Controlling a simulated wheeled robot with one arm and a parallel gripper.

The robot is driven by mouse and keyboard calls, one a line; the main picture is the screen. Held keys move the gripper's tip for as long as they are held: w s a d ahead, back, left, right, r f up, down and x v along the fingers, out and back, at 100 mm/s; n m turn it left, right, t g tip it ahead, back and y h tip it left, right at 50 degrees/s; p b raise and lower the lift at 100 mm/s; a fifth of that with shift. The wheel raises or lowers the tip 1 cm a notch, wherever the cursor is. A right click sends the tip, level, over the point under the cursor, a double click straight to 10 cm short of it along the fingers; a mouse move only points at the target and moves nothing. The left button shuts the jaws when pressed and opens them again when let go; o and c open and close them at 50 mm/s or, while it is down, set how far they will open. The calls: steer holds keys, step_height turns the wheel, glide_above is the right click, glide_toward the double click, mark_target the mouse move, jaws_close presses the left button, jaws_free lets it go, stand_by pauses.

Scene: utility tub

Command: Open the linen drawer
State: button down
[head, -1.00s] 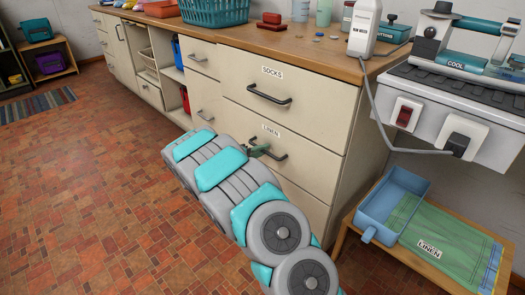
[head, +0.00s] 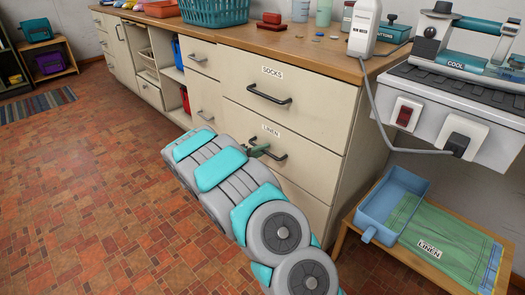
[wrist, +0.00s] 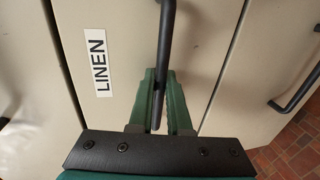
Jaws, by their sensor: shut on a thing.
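The linen drawer (head: 312,165) is a cream front with a white LINEN label, below the socks drawer. In the head view its front looks flush with the drawer above. Its dark bar handle (head: 277,156) is partly hidden by my gripper (head: 258,150). In the wrist view the handle (wrist: 167,40) runs down between the green fingers of my gripper (wrist: 162,92), which are shut on it. The LINEN label (wrist: 96,65) is just left of the fingers there.
The socks drawer (head: 310,118) is above, with its own bar handle. A low wooden table (head: 352,222) with a blue tray (head: 368,210) and green linen (head: 450,250) stands right of the cabinet. The tiled floor (head: 90,200) in front is clear.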

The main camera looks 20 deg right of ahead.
stand_by(0.3)
steer(key=f+b+v, duration=0.2)
steer(key=b+v, duration=0.1)
steer(key=v, duration=0.9)
steer(key=a+f+b+v, duration=0.1)
steer(key=f+b+v, duration=0.2)
steer(key=v, duration=0.9)
steer(key=f+b+v, duration=0.2)
steer(key=b+v, duration=0.1)
steer(key=v, duration=0.9)
steer(key=shift+s+a+f, duration=0.3)
steer(key=shift+a+f, duration=0.05)
steer(key=shift+a, duration=0.1)
steer(key=c, duration=0.9)
jaws_free()
steer(key=shift+o, duration=0.2)
steer(key=shift+a, duration=0.1)
steer(key=v, duration=0.7)
steer(key=shift+a, duration=0.3)
steer(key=shift+s, duration=0.1)
